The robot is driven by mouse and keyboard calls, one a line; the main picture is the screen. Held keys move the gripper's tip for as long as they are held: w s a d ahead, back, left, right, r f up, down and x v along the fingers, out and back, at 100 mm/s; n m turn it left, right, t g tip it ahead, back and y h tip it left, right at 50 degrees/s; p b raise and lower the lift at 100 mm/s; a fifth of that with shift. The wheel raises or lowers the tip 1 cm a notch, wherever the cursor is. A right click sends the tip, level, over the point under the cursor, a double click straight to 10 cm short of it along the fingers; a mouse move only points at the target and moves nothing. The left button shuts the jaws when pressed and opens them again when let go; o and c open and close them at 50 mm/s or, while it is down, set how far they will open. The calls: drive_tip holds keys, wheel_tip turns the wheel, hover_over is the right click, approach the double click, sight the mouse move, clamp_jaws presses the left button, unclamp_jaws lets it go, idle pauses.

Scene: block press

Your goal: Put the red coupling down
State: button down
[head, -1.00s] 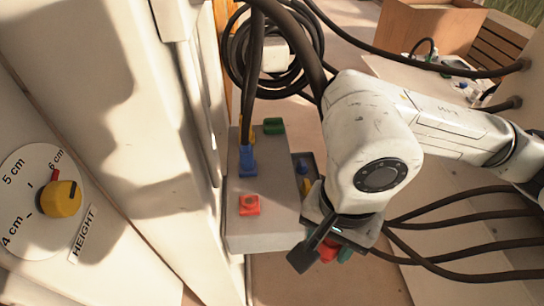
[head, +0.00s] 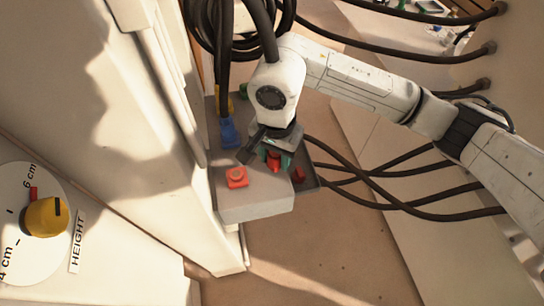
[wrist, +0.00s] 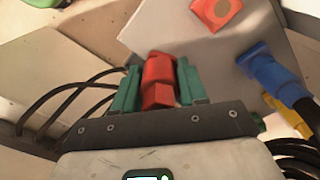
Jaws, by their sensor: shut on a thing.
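A red coupling (head: 273,159) is between the green fingers of my gripper (head: 275,163), which is shut on it. In the wrist view the red coupling (wrist: 158,72) stands out between the two fingers. My gripper is over the right part of the grey block (head: 255,208); I cannot tell whether the coupling touches anything. A red fitting (head: 237,177) sits on the block's top, left of my gripper, and also shows in the wrist view (wrist: 215,10).
A blue coupling (head: 229,133) with a black hose is on the block behind the red fitting. A tray (head: 310,183) with a red piece (head: 298,175) adjoins the block's right side. Black hoses (head: 400,205) cross the right. A yellow height knob (head: 46,216) is at left.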

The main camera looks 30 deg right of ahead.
sight(272, 161)
drive_tip(key=shift+w+f, duration=0.75)
drive_tip(key=shift+f, duration=0.15)
drive_tip(key=shift+f+p, duration=0.7)
drive_tip(key=shift+f, duration=0.9)
drive_tip(key=shift+f+b, duration=0.55)
drive_tip(key=shift+b, duration=0.2)
drive_tip(key=c, duration=0.6)
unclamp_jaws()
drive_tip(key=shift+r, duration=0.1)
drive_tip(key=shift+r+p, duration=0.75)
drive_tip(key=shift+p, duration=0.3)
wheel_tip(272, 161, up, 12)
drive_tip(key=b, duration=0.3)
drive_tip(key=shift+f, duration=0.25)
